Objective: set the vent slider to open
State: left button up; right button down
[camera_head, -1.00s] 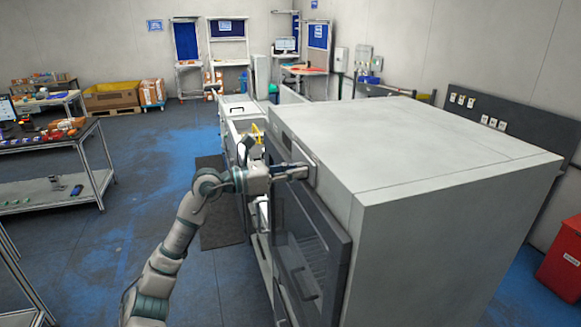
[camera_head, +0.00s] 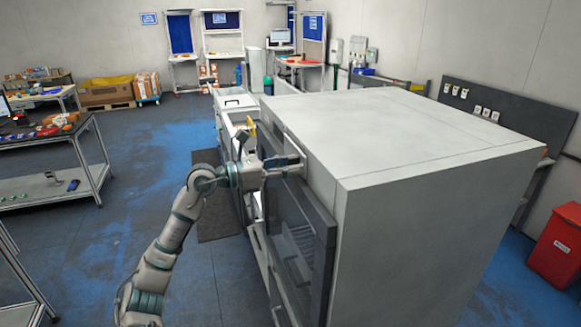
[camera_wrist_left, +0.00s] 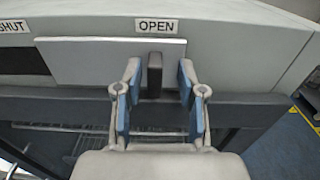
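The vent slider is a pale plate (camera_wrist_left: 105,60) with a dark upright knob (camera_wrist_left: 154,75), seen in the left wrist view. The knob stands below the OPEN label (camera_wrist_left: 157,26). The SHUT label (camera_wrist_left: 14,27) is at the far left, above a dark slot (camera_wrist_left: 18,61). My left gripper (camera_wrist_left: 158,76) is open, with one finger on each side of the knob and a visible gap to it, wider on the right. In the head view, my left gripper (camera_head: 285,162) is at the upper front of the large grey cabinet (camera_head: 430,135). The slider is too small to make out there. My right gripper is out of view.
A dark glass door (camera_head: 300,240) is on the cabinet front below my gripper. A metal shelf table (camera_head: 60,190) stands at the left and a red bin (camera_head: 555,245) at the far right.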

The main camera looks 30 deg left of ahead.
pick_arm(q)
jog(key=v, duration=1.2)
jog(key=shift+f, duration=0.1)
